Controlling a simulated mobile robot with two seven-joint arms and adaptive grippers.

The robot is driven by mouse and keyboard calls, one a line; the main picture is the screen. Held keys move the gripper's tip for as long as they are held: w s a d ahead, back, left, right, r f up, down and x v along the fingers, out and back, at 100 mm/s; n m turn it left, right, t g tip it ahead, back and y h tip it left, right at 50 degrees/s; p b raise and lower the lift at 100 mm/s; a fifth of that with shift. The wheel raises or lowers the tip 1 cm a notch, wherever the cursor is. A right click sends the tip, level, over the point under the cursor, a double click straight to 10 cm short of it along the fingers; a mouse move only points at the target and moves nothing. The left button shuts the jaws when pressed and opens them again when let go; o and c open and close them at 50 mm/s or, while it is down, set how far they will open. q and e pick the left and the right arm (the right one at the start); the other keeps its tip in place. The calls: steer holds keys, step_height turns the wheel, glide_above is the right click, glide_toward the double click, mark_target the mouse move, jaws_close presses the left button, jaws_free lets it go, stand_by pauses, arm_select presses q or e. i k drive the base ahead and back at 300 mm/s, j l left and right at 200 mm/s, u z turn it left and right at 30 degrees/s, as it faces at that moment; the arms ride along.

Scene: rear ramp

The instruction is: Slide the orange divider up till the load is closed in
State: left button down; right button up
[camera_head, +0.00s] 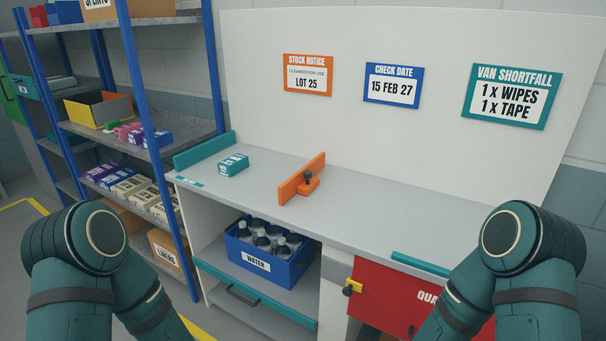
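A teal end rail (204,150) runs along the bench's left end, a little apart from the box. My left and right arms show at the lower corners, but neither gripper is in the picture.
A blue rack (150,85) with boxes stands to the left. Under the bench are a blue water crate (270,256) with bottles and a red door (390,300). A teal strip (420,264) lies on the front edge. The bench right of the divider is clear.

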mark_target(304, 181)
steer(key=i+j+u, duration=0.1)
steer(key=i+j, duration=0.5)
steer(key=i, duration=0.15)
